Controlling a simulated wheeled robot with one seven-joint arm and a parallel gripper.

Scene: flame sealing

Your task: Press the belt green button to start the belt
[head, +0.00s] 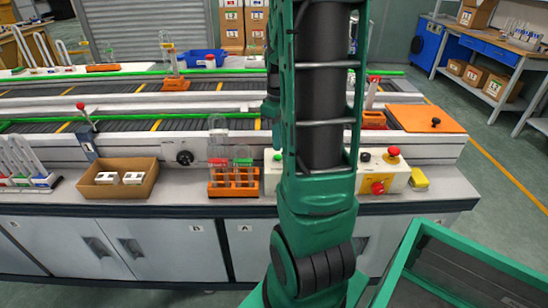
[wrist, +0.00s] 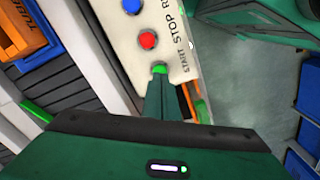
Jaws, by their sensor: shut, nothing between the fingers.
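The green button (wrist: 159,69) is on a white control panel (wrist: 177,62) in the wrist view, beside the printed word START. A red button (wrist: 148,40) and a blue button (wrist: 132,6) are in line with it. My gripper (wrist: 163,80) is shut and empty, its fingertips right at the green button and overlapping its lower edge. I cannot tell whether they press it. In the head view a green button (head: 277,155) shows on a white box just left of my arm. My gripper is hidden behind my arm there.
The conveyor belt (head: 140,124) runs behind the bench. A tube rack (head: 236,184) stands left of my arm, near a cardboard box (head: 120,178). Right of my arm, a white box (head: 388,176) carries red buttons. An orange bin (wrist: 22,38) shows in the wrist view.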

